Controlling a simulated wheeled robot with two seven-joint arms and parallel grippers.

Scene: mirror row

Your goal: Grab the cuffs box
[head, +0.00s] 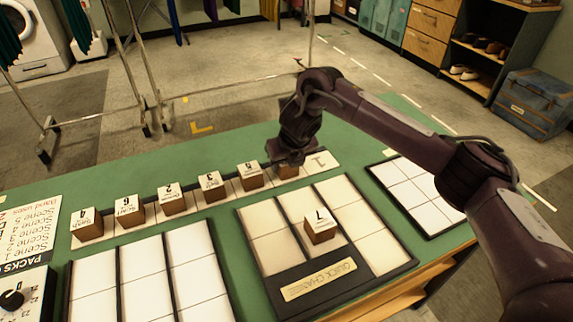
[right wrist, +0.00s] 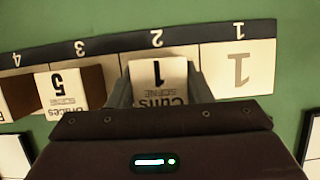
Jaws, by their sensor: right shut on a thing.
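The cuffs box (right wrist: 160,82), a small wooden block with a white top reading "1 Scene Cuffs", stands in slot 2 of the numbered strip. In the right wrist view it sits between the two fingers of my right gripper (right wrist: 158,92), which is shut on it. In the head view the right gripper (head: 291,160) points down over the right part of the row and hides most of the cuffs box (head: 288,172); only some brown side shows. I cannot tell whether the box is lifted. My left gripper is not in view.
Close to its left stands the box marked 5 (head: 250,176), with several more boxes further left. Slot 1 (head: 321,161) is bare. A box marked 7 (head: 320,227) stands on the quick-change tray (head: 347,273). White-celled trays lie left and right.

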